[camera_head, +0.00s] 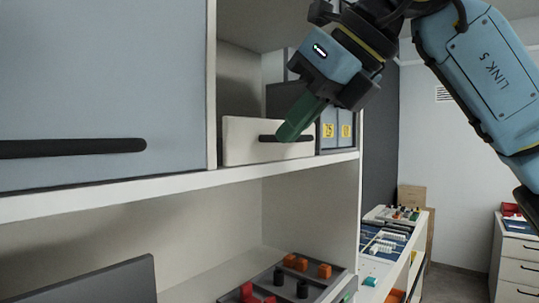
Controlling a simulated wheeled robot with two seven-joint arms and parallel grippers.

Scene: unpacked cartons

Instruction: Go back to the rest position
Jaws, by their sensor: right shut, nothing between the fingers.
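My right gripper (291,132) comes in from the upper right with its green fingers together and nothing held between them. The fingertips are in front of a white drawer front (240,141) with a dark handle (267,138) on the shelf, overlapping the handle's right end. I cannot tell whether they touch it. My left gripper is not in view.
A grey-blue cabinet door (90,75) with a black handle fills the upper left. Below the shelf edge (180,183), a dark tray (325,287) holds red, orange and black pieces. A further counter (405,222) and a white drawer unit (518,265) stand at the right.

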